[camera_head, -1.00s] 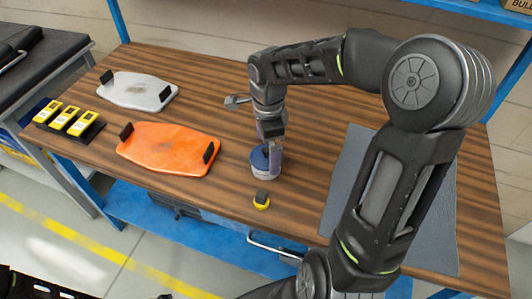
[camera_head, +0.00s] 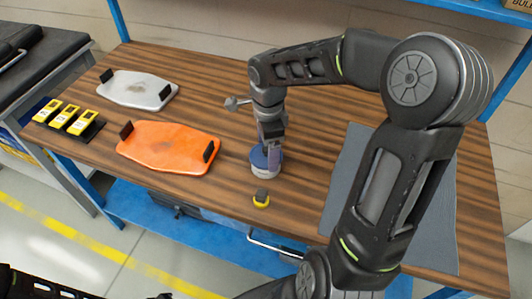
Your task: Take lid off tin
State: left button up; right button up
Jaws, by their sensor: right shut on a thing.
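A small round tin (camera_head: 265,171) with a pale side stands upright near the front edge of the wooden table. Its dark blue lid (camera_head: 258,157) shows on top, partly hidden by my gripper. My right gripper (camera_head: 273,157) points down over the tin and is shut on the lid. I cannot tell any gap between lid and tin. My left gripper is not in view; only dark parts of my left arm show at the bottom left corner.
A small yellow and black object (camera_head: 261,199) sits just in front of the tin. An orange board (camera_head: 168,149) and a white board (camera_head: 138,91), each with black handles, lie to the left. Yellow devices (camera_head: 67,119) stand on a black holder. A grey mat (camera_head: 345,190) lies right.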

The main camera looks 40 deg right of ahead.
jog(key=c, duration=0.7)
notch_tip(320, 180, up, 10)
dwell(0.4)
dwell(0.5)
